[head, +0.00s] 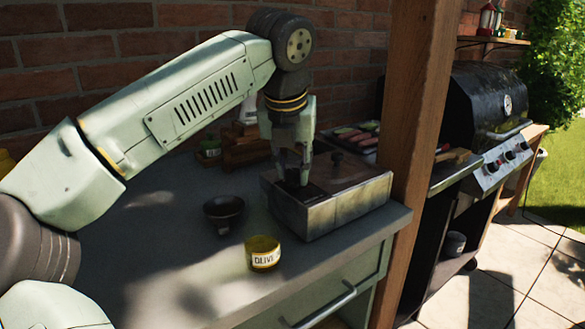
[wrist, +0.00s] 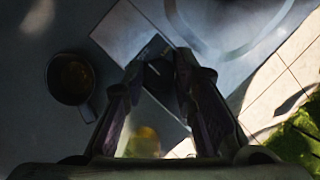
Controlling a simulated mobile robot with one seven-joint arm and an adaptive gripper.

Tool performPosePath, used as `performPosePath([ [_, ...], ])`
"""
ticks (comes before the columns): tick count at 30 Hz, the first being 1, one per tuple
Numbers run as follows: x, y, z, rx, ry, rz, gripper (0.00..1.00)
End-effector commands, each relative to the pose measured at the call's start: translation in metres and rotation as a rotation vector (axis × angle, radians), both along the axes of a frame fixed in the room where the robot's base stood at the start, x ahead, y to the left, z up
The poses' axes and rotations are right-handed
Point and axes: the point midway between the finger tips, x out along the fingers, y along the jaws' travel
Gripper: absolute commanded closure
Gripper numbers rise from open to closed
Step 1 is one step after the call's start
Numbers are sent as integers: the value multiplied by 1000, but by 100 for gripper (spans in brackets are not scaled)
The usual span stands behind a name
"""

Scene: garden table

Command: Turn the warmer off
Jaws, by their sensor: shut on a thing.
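In the wrist view, my gripper's fingertips (wrist: 160,68) close on a small dark part on the dark panel (wrist: 150,50) of the warmer. The fingers mostly hide this part, so its shape and setting cannot be told.
A black grill (head: 480,110) stands further right.

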Motion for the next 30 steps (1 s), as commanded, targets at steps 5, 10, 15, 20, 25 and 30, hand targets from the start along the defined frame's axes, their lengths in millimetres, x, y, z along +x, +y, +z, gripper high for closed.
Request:
performPosePath([
  [5,0,0,0,0,1,8,100],
  [10,0,0,0,0,1,6,100],
  [15,0,0,0,0,1,5,68],
  [20,0,0,0,0,1,5,57],
  [25,0,0,0,0,0,5,56],
  [30,0,0,1,0,0,5,56],
])
